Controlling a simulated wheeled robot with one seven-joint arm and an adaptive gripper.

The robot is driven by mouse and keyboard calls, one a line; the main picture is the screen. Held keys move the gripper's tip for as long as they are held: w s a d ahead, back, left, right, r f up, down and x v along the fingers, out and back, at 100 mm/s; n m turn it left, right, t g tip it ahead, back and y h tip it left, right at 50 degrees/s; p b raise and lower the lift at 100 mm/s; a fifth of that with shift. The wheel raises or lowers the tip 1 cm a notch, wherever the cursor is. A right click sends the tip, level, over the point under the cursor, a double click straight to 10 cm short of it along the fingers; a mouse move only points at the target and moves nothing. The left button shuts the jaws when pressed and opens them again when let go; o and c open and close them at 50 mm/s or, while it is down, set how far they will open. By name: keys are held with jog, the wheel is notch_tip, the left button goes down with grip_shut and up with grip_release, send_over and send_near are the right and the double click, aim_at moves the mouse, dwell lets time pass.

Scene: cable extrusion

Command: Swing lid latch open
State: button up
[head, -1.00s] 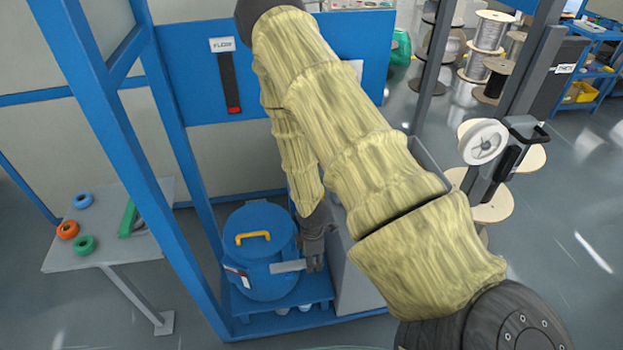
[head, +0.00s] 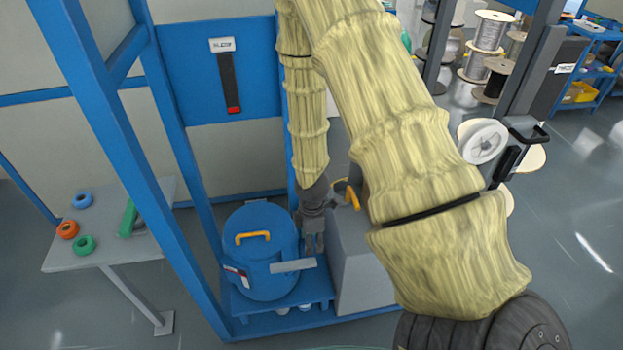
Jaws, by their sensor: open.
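A blue drum (head: 262,285) with a round blue lid (head: 262,222) stands on a low blue platform. The lid carries a yellow handle (head: 253,237). A flat grey bar (head: 292,265), which looks like the lid latch, lies across the drum's front right and sticks out to the right. My gripper (head: 314,245) points down just beyond the bar's right end, between the drum and a grey cabinet. The jaws are open and appear empty. Whether a finger touches the bar cannot be told.
The grey cabinet (head: 362,265) stands close on the right, with a yellow handle (head: 347,192) partly behind my arm. A blue frame post (head: 130,150) crosses the left. A side table (head: 100,245) holds coloured rings. A blue panel (head: 255,80) stands behind.

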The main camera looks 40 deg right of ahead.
jog(key=shift+r, duration=0.85)
jog(key=s+a+f+m, duration=0.6)
jog(key=s+a+f, duration=0.1)
jog(key=s, duration=0.3)
jog(key=s+a+f+m, duration=0.6)
jog(key=s+a, duration=0.3)
jog(key=s, duration=0.1)
jog(key=shift+f+m, duration=0.35)
jog(key=shift+m, duration=0.05)
jog(key=shift+c, duration=1.1)
jog(key=shift+s+d, duration=0.15)
jog(key=shift+c, duration=0.3)
